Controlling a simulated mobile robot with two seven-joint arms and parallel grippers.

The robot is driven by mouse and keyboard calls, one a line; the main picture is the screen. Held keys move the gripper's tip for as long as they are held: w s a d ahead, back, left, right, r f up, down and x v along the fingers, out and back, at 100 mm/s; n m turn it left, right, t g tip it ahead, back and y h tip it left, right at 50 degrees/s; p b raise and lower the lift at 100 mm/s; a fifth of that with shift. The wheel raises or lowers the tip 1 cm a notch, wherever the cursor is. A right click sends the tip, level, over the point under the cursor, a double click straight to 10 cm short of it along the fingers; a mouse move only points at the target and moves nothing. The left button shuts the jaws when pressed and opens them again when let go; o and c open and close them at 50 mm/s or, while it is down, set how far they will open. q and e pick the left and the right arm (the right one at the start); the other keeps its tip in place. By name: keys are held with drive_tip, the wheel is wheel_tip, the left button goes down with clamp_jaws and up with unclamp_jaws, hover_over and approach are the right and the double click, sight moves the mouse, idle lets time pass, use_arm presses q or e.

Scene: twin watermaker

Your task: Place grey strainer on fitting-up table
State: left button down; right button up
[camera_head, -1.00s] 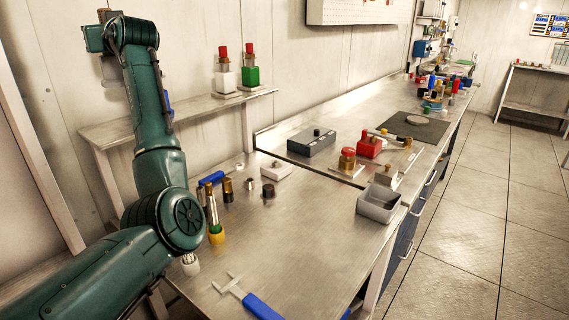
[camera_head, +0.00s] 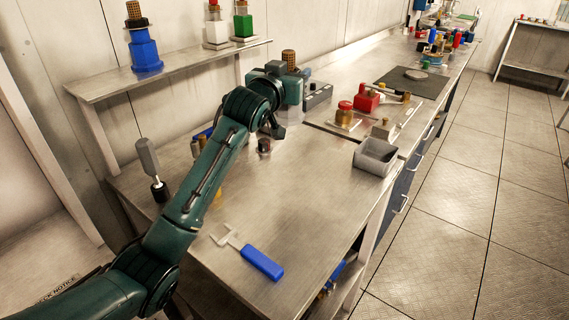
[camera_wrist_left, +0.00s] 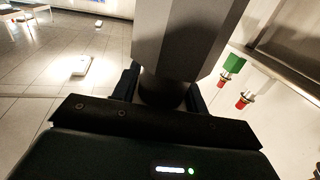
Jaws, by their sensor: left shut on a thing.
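The grey strainer (camera_wrist_left: 188,38) fills the top of the left wrist view as a large grey faceted body with a dark neck. In the head view its brass mesh end (camera_head: 289,57) shows above my left wrist, and my arm hides most of its body. My left gripper (camera_wrist_left: 165,95) is shut on it at the dark neck; in the head view the gripper (camera_head: 290,75) is mostly hidden. The strainer is held above the back of the fitting-up table (camera_head: 300,200), apart from its top. My right gripper is not in view.
A blue-handled tool (camera_head: 262,262) lies near the table's front. A grey-handled tool (camera_head: 150,165) stands at left. A grey bin (camera_head: 375,157) sits at the right edge. A blue strainer (camera_head: 144,50) stands on the shelf (camera_head: 190,65). The table's middle is clear.

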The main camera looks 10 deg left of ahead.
use_arm(q)
drive_tip(key=s+d+f+m+h, duration=0.1)
drive_tip(key=d+f, duration=0.1)
drive_tip(key=f, duration=0.3)
drive_tip(key=s+d+f+g+h, duration=0.1)
drive_tip(key=d+f, duration=0.2)
drive_tip(key=f, duration=0.3)
drive_tip(key=s+d+f+m+h, duration=0.1)
drive_tip(key=d+f, duration=0.1)
drive_tip(key=f, duration=0.4)
drive_tip(key=shift+s+d+m+h, duration=0.25)
drive_tip(key=shift+s+m+h, duration=0.05)
drive_tip(key=shift+s+h, duration=0.1)
drive_tip(key=shift+f, duration=0.1)
